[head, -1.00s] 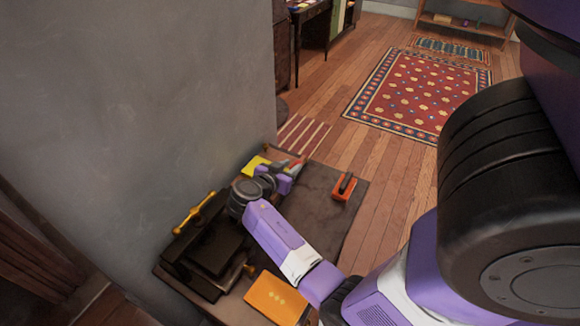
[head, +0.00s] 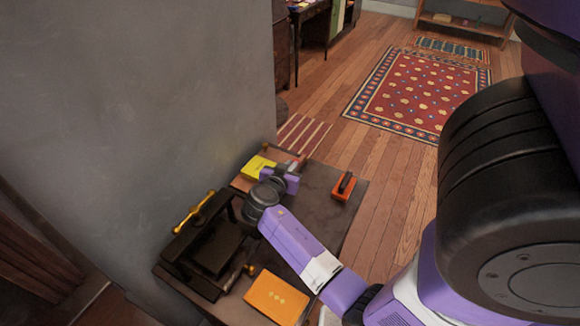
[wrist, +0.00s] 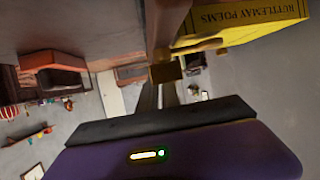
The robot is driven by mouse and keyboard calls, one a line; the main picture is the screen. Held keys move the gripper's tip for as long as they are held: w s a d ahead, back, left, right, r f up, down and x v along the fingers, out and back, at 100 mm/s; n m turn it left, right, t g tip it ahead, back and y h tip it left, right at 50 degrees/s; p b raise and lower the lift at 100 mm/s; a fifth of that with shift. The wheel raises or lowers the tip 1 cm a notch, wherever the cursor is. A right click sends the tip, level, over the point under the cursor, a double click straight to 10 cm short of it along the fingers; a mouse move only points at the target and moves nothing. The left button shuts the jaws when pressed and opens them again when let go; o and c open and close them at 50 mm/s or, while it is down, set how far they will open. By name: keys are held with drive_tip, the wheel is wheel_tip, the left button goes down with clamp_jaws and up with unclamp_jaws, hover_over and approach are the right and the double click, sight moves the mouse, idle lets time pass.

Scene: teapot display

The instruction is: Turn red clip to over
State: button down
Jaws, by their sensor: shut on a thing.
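An orange-red block with a dark handle-like top (head: 343,187) stands at the right edge of the dark table; it also shows at the left of the wrist view (wrist: 52,62). I cannot tell whether it is the red clip. My gripper (head: 284,176) is low over the far part of the table, beside a yellow book (head: 257,167). A small reddish piece (head: 297,163) shows just past it. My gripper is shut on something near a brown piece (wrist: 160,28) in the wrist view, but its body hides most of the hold.
A dark press with a brass bar (head: 194,209) stands at the left against the grey wall. An orange book (head: 277,296) lies at the near end. The dark tabletop (head: 322,212) is bare between my arm and the orange-red block.

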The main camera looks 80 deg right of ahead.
drive_tip(key=n+t, duration=0.2)
drive_tip(key=t, duration=0.1)
drive_tip(key=shift+s+r+n+p, duration=0.1)
drive_tip(key=shift+s+n+p, duration=0.2)
drive_tip(key=shift+n+p, duration=0.1)
drive_tip(key=shift+s+r+n+t+p, duration=0.15)
drive_tip(key=shift+n+t+p, duration=0.45)
drive_tip(key=shift+n+t, duration=0.3)
drive_tip(key=n+t+y+p, duration=0.1)
drive_tip(key=n+t+p, duration=0.2)
drive_tip(key=t+p, duration=0.1)
drive_tip(key=shift+d+y, duration=0.1)
drive_tip(key=shift+y, duration=0.3)
drive_tip(key=shift+s+n+t+y+p, duration=0.1)
drive_tip(key=shift+n+t+y+p, duration=0.6)
drive_tip(key=shift+n+p, duration=0.15)
drive_tip(key=shift+s+d+f+n+t+y, duration=0.1)
drive_tip(key=shift+d+f+n+t+y, duration=0.1)
drive_tip(key=shift+n+t+y, duration=0.55)
drive_tip(key=shift+s+d+f+n+t+y+b, duration=0.1)
drive_tip(key=shift+n+t+y+b, duration=0.3)
drive_tip(key=shift+n, duration=0.25)
drive_tip(key=shift+d+f+n+t+y+b, duration=0.1)
drive_tip(key=shift+n+t+y+b, duration=0.15)
drive_tip(key=shift+n+y+b, duration=0.3)
drive_tip(key=shift+r+n+t+y+b, duration=0.1)
drive_tip(key=shift+n+t+y+b, duration=0.6)
drive_tip(key=shift+n+y+b, duration=0.5)
